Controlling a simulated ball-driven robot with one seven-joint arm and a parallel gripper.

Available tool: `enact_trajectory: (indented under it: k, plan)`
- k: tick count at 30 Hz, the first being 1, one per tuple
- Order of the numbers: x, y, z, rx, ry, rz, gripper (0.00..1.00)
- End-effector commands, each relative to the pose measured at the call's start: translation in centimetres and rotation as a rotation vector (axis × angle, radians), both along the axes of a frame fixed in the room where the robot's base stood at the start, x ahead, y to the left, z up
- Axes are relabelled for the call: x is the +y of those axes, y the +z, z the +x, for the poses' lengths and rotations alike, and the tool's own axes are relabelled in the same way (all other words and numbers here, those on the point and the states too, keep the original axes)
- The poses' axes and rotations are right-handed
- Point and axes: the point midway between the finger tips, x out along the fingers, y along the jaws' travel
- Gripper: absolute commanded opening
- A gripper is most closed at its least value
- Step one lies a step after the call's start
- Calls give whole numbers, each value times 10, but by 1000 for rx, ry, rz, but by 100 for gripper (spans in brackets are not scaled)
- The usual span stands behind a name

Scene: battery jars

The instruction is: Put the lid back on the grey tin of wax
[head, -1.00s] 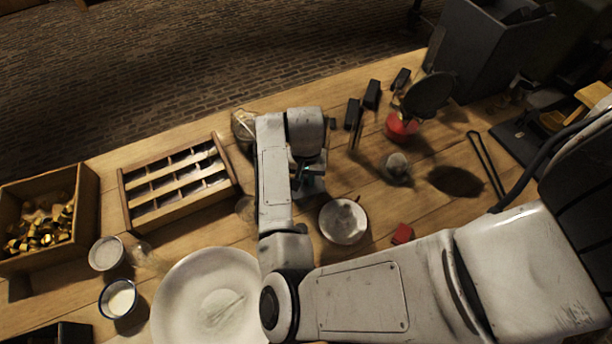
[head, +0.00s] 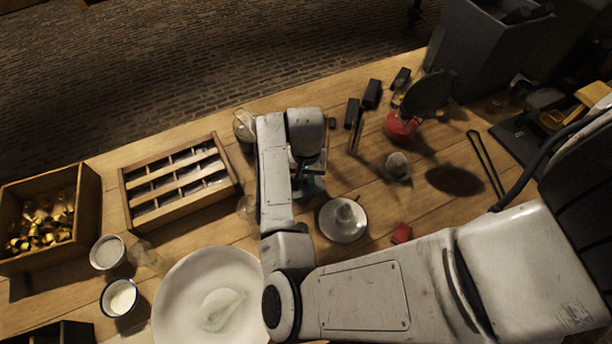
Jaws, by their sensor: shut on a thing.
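My gripper (head: 312,184) points down at the middle of the table, mostly covered by my own wrist. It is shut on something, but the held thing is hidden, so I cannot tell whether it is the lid. A small round grey container (head: 107,252) with pale contents stands open at the left; it may be the tin of wax. A shiny round metal piece (head: 342,220) with a raised middle lies just below and right of my gripper; I cannot tell whether it is a lid. A smaller grey round piece (head: 397,166) stands further right.
A blue-rimmed white cup (head: 119,298) and a large white bowl (head: 208,300) stand at front left. A compartment tray (head: 178,183) and a wooden box (head: 48,222) of brass pieces are at left. A red-based lamp (head: 402,126), dark blocks and a red block (head: 402,233) are right.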

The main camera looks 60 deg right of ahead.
Motion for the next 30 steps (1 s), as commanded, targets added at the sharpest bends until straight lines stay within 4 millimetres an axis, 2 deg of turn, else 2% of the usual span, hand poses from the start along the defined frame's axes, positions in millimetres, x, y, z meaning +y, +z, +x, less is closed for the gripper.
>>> enact_trajectory:
  k: [2,10,15,23,30]
  plan:
    - [0,0,0,0,0,0,21]
    - [0,0,0,0,0,0,47]
    - [0,0,0,0,0,0,47]
    - [0,0,0,0,0,0,72]
    - [0,1,0,0,0,0,73]
